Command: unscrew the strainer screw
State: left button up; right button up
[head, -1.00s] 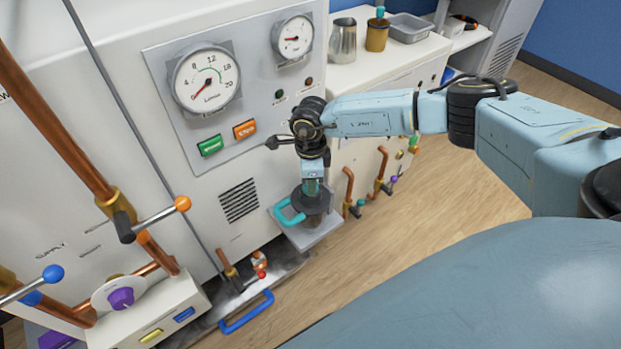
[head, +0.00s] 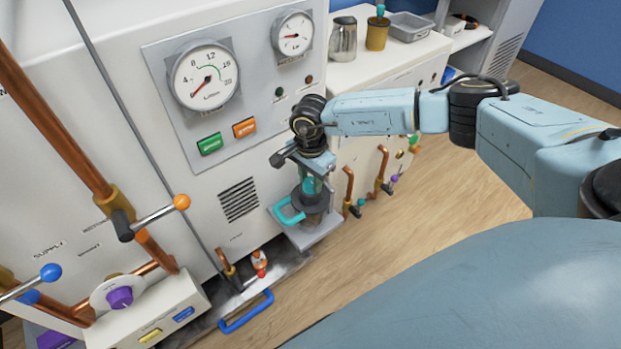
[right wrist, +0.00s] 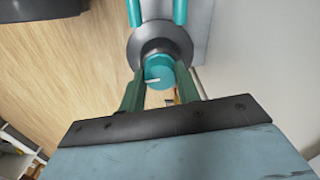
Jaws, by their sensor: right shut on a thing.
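The strainer screw is a teal round knob (right wrist: 160,70) with a pale mark on its top, on a dark round cap (right wrist: 178,38) in the right wrist view. My right gripper (right wrist: 163,88) is shut on this knob from above, with a finger on either side. In the head view the screw (head: 311,187) shows as a teal piece below my right gripper (head: 312,180), above the dark cap (head: 310,203). A teal loop handle (head: 287,211) sticks out on the left of the strainer. My left gripper is out of view.
The strainer stands on a grey ledge (head: 312,236) beside the white machine front (head: 215,205). Copper pipes with small valves (head: 349,192) stand to its right. A blue handle (head: 247,312) lies low in front. The wooden floor (head: 430,200) is clear.

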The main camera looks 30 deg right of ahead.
aim_at(311, 182)
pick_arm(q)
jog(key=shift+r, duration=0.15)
pick_arm(e)
jog(key=shift+n, duration=0.3)
jog(key=o, duration=1)
jog(key=shift+c, duration=0.2)
jog(key=shift+r, duration=0.3)
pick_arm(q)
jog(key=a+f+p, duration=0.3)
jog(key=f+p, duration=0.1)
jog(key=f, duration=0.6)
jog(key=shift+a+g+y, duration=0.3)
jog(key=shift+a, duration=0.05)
pick_arm(e)
notch_tip(311, 182, up, 13)
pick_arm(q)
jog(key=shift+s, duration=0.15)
pick_arm(e)
jog(key=shift+f, duration=0.1)
